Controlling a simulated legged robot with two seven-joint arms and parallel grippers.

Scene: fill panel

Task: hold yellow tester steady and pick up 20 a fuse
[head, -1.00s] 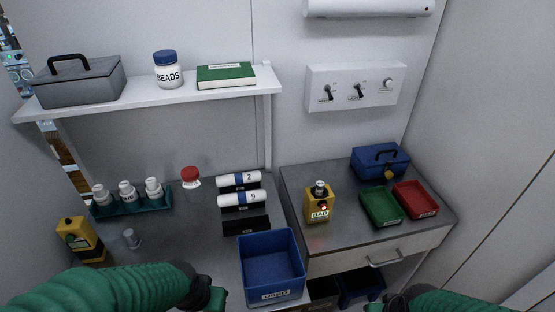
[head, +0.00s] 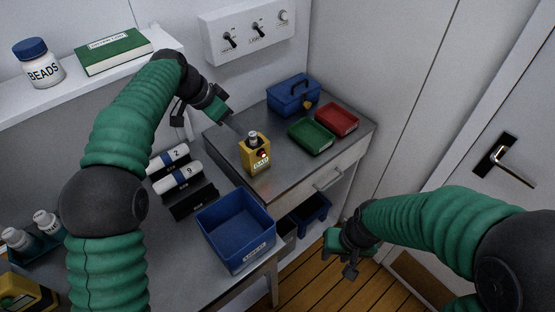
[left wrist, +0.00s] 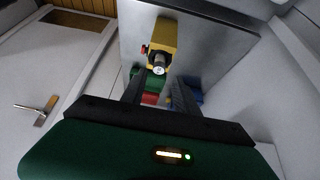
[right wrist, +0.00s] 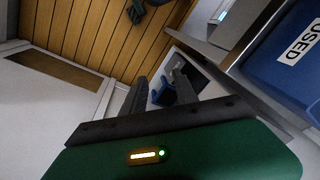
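The yellow tester (head: 256,158) stands upright on the grey metal counter, with a red lamp lit and a display that seems to read BAD. A small pale cylinder, apparently a fuse (head: 253,136), stands in its top; its rating cannot be read. My left gripper (head: 235,126) is open and empty, just behind and to the left of the tester. The left wrist view shows the tester (left wrist: 164,42) and the fuse end (left wrist: 158,69) beyond the spread fingers. My right gripper (head: 350,266) is open and empty, low over the floor, right of the cabinet.
A blue USED bin (head: 236,228) stands in front of the tester, left. Green (head: 312,135) and red (head: 337,119) trays and a blue box (head: 293,95) stand behind right. A door (head: 470,130) is at right.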

